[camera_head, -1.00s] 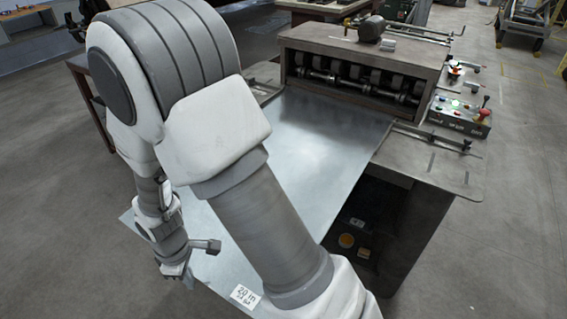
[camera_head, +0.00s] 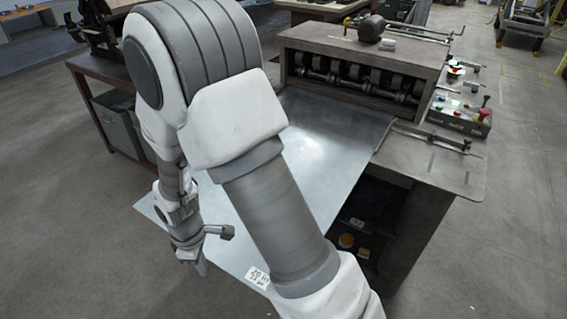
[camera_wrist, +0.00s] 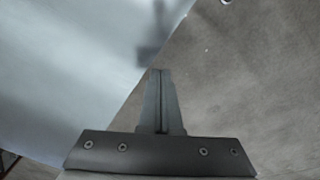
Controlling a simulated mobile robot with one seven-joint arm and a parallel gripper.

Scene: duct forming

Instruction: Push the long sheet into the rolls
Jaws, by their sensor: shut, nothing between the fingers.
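The long sheet (camera_head: 320,140) is bright grey metal and lies flat, its far end at the rolls (camera_head: 350,80) in the forming machine. A small white label (camera_head: 258,278) is on its near end. My arm hides much of its middle. My gripper (camera_head: 202,268) is shut and empty, pointing down at the sheet's near edge. In the wrist view the shut fingers (camera_wrist: 159,72) are just right of the edge of the sheet (camera_wrist: 60,80), over the floor. I cannot tell whether they touch the edge.
The machine's control box (camera_head: 460,115) with coloured buttons stands right of the rolls. A guide bar (camera_head: 435,138) lies on the table beside the sheet. A dark bench (camera_head: 100,95) stands at the left. The floor at the near left is clear.

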